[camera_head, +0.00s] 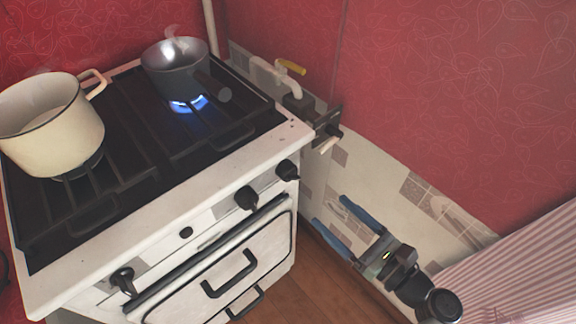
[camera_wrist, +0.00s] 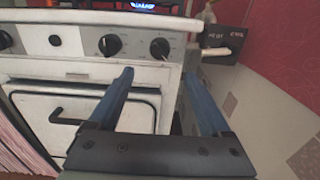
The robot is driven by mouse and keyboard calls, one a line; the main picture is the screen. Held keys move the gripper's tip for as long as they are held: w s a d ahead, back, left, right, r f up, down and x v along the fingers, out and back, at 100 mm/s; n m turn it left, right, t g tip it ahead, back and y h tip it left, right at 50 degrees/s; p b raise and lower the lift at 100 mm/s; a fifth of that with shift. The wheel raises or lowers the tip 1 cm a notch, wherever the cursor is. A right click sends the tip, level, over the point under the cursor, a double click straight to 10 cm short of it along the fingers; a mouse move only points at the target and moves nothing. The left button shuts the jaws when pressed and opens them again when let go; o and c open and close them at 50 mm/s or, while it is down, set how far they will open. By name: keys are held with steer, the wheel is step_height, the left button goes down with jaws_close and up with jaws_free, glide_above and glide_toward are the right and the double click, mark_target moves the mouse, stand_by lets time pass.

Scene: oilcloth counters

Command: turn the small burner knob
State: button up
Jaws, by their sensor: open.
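The white stove (camera_head: 200,187) has a front panel with black round knobs. The right-end knob (camera_head: 287,170) and the knob to its left (camera_head: 247,197) sit close together; another knob (camera_head: 123,280) is far left. No label tells me which is the small burner's. In the wrist view, the right-end knob (camera_wrist: 160,48) is just above the gap between my fingertips, and the second knob (camera_wrist: 110,45) is left of it. My gripper (camera_head: 330,211) is open and empty, its blue fingers apart, right of the stove front. The fingers also show in the wrist view (camera_wrist: 157,71), touching no knob.
A grey saucepan (camera_head: 176,70) stands over a lit blue flame (camera_head: 188,104). A cream pot (camera_head: 50,130) stands at the left. A pipe with a yellow-handled valve (camera_head: 291,67) and a dark bracket (camera_head: 327,123) are on the wall right of the stove. The oven handle (camera_head: 229,274) sticks out below the knobs.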

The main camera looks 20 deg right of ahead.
mark_target(296, 180)
steer(key=b+x, duration=0.1)
steer(key=x, duration=1.1)
steer(key=shift+w+a+f+b, duration=0.1)
steer(key=shift+w+b, duration=0.1)
steer(key=shift+b, duration=0.15)
jaws_close()
